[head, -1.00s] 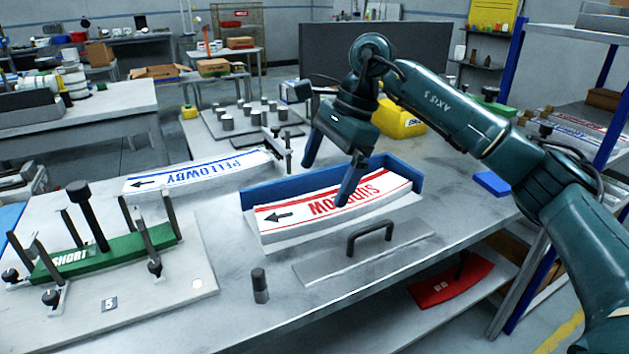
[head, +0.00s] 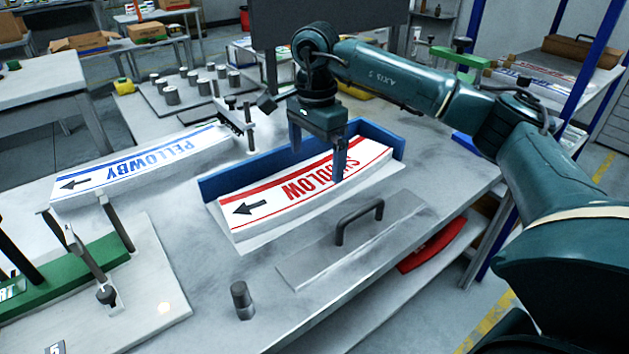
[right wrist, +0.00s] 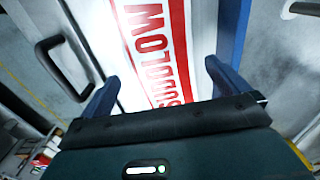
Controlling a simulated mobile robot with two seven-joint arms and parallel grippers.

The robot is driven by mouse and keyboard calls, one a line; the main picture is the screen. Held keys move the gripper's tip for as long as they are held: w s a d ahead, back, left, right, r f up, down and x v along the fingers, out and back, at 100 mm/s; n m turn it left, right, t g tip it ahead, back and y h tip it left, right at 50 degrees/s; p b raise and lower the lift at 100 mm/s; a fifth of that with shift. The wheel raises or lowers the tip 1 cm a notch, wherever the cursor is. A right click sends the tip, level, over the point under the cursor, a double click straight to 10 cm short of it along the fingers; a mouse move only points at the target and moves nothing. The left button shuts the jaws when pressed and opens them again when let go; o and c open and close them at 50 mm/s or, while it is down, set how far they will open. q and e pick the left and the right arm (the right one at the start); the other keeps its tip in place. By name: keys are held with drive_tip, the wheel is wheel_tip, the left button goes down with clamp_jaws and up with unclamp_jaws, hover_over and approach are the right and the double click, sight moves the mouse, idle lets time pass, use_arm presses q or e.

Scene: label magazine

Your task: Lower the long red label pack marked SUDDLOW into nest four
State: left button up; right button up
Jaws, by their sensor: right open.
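The long SUDDLOW label pack (head: 272,203) is white with red stripes and red lettering, slightly curved. It lies on a pale base against a blue angled wall (head: 228,181), its black arrow pointing left. My right gripper (head: 318,160) is open above the pack, pointing down, one finger toward the blue wall and one covering part of the lettering. In the right wrist view the pack (right wrist: 150,45) runs between the open fingers (right wrist: 160,88); no grip shows. My left gripper is out of view. I cannot identify nest four in these frames.
A flat plate with a dark handle (head: 358,222) lies in front of the pack. A blue PELLOWBY pack (head: 150,160) lies to the left. A short metal peg (head: 242,300) stands near the front edge.

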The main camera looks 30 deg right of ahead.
sight(316, 176)
wheel_tip(316, 176, down, 5)
drive_tip(key=shift+d+f, duration=0.15)
drive_tip(key=shift+w, duration=0.1)
drive_tip(key=c, duration=1.2)
